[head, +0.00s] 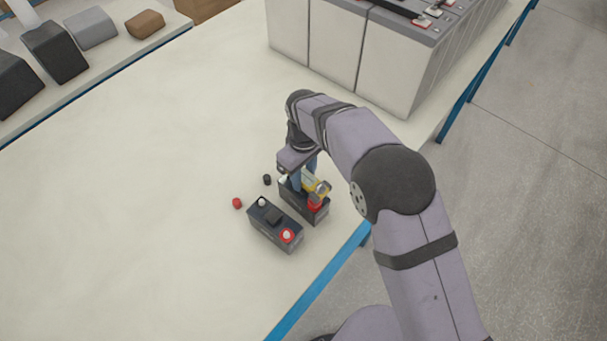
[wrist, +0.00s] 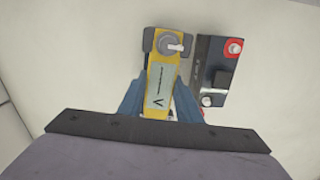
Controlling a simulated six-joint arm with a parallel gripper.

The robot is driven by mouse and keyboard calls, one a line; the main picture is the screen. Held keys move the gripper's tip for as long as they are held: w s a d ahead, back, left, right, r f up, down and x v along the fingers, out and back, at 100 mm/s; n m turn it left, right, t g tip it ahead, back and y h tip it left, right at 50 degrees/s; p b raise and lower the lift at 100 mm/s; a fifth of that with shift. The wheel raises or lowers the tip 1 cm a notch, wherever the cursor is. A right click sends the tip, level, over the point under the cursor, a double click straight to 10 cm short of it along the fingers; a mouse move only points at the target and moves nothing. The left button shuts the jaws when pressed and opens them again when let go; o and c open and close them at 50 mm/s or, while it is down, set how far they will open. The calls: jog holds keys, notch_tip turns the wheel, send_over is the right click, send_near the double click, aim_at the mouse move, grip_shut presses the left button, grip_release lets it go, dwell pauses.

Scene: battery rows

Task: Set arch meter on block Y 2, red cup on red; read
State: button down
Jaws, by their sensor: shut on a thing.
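My gripper (wrist: 160,105) is shut on the yellow arch meter (wrist: 160,78), a blue finger on each side. The meter's display and a "V" face the wrist camera, with a grey round part at its far end. In the head view the meter (head: 312,184) is over a dark battery block (head: 290,197), red showing under its near end. I cannot tell whether its cups touch the terminals. A second dark block (head: 268,229) stands beside it, bare, with a red-ringed terminal (head: 287,236) and a pale post (head: 262,201). I cannot read block labels or the display.
A red cap (head: 237,203) and a black cap (head: 267,180) lie on the table left of the blocks. Large pale batteries (head: 336,50) stand at the back. A shelf with dark and grey items (head: 57,52) is at upper left. The blue table edge (head: 318,284) is close on the right.

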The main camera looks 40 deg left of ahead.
aim_at(305, 175)
jog(key=shift+f+b, duration=0.45)
jog(key=shift+f, duration=0.4)
jog(key=c, duration=1.2)
grip_release()
jog(key=shift+r+b, duration=1.4)
jog(key=shift+r, duration=2.3)
jog(key=shift+d, duration=0.1)
jog(key=w+d+r+m, duration=0.1)
jog(key=w+d+m, duration=0.35)
jog(key=d, duration=0.75)
jog(key=w+d+r+m, duration=0.1)
jog(key=w+d+m, duration=0.3)
jog(key=d, duration=0.8)
jog(key=s+d+f+m, duration=0.1)
jog(key=s+d+m, duration=0.3)
jog(key=d, duration=0.7)
jog(key=s+d+f+m, duration=0.2)
jog(key=s+d+m, duration=0.2)
jog(key=s+d, duration=0.4)
jog(key=d, duration=0.3)
jog(key=shift+d+m, duration=0.3)
jog(key=shift+m, duration=0.05)
